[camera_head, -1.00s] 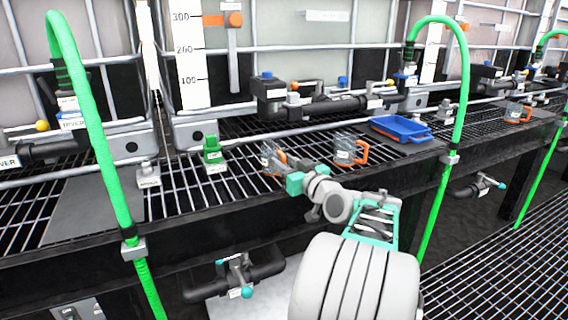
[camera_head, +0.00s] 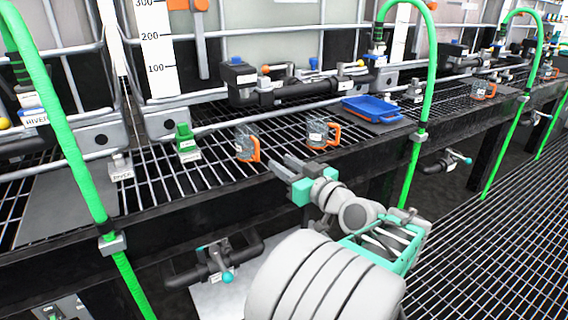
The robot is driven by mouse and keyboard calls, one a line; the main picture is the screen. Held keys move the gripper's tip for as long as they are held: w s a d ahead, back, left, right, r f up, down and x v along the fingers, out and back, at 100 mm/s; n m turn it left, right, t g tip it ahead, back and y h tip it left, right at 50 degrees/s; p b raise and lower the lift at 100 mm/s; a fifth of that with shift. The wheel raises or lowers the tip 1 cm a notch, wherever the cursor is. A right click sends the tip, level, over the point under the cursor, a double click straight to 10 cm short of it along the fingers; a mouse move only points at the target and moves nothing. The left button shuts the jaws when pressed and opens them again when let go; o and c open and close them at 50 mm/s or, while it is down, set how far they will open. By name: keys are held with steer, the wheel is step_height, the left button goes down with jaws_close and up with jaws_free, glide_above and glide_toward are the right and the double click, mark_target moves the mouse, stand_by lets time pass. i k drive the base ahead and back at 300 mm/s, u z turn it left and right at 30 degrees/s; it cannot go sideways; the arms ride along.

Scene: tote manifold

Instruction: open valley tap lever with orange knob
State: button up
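A lever with an orange knob (camera_head: 265,70) sits on the black pipe manifold (camera_head: 290,92) behind the grated bench. The small labels there are too small to read, so I cannot tell which one says valley. A second lever on the same manifold has a yellow knob (camera_head: 361,63). My gripper (camera_head: 281,163) is in front of the bench edge, below and in front of the manifold, well apart from the orange knob. Its two grey fingers point up and left, seem spread, and hold nothing.
Two clear mugs with orange handles, a left mug (camera_head: 246,144) and a right mug (camera_head: 321,134), stand on the grating close beyond my gripper. A blue tray (camera_head: 371,107) lies to their right. Green hoses (camera_head: 424,75) rise at the bench front. A lower tap (camera_head: 214,262) is under the bench.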

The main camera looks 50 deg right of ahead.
mark_target(265, 69)
steer(key=z, duration=1.4)
